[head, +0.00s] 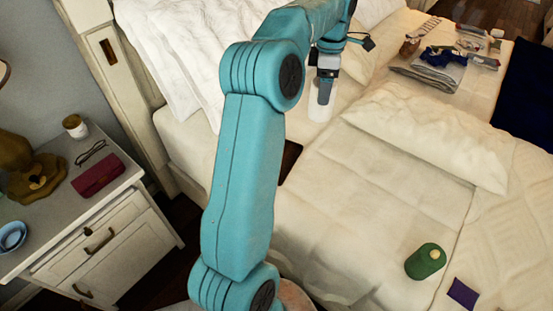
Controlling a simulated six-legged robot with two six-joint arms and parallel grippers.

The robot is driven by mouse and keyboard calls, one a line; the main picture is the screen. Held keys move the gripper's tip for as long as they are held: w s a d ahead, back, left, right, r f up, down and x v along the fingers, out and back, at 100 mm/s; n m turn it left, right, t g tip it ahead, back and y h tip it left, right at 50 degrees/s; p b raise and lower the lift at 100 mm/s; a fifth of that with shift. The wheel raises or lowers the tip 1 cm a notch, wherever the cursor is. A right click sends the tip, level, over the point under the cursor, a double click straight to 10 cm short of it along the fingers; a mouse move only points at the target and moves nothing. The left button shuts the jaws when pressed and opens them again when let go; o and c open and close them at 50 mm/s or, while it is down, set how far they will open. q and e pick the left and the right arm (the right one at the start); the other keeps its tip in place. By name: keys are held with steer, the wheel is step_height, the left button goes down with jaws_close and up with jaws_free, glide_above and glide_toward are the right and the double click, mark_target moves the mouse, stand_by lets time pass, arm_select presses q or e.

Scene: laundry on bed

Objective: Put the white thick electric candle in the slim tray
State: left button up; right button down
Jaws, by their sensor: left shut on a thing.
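My left gripper (324,92) points down over the bed near the pillows. It is shut on a white thick cylinder, the white electric candle (319,112), whose lower part shows below the fingers. I cannot tell whether the candle touches the bed. A dark brown flat thing (291,157), perhaps the slim tray, lies on the bed below and left of the candle. My left arm hides much of it. My right gripper is not in view.
A green cylinder (425,261) and a purple packet (463,293) lie on the bed at lower right. Folded clothes (436,72) lie at the far right. The nightstand (115,205) at left holds a red wallet (97,176), glasses and a jar. The middle bedding is clear.

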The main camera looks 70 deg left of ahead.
arm_select(q)
steer(key=s+a+f+n, duration=0.3)
steer(key=s+a+f, duration=0.1)
steer(key=s+a, duration=0.4)
steer(key=f, duration=0.6)
steer(key=f+b, duration=0.1)
steer(key=f, duration=0.6)
steer(key=s+f, duration=0.1)
steer(key=f, duration=0.5)
steer(key=shift+d+f+b, duration=0.15)
steer(key=shift+d+b, duration=0.1)
steer(key=shift+b, duration=0.05)
steer(key=shift+s+d, duration=0.1)
steer(key=o, duration=1.1)
steer(key=shift+f, duration=0.1)
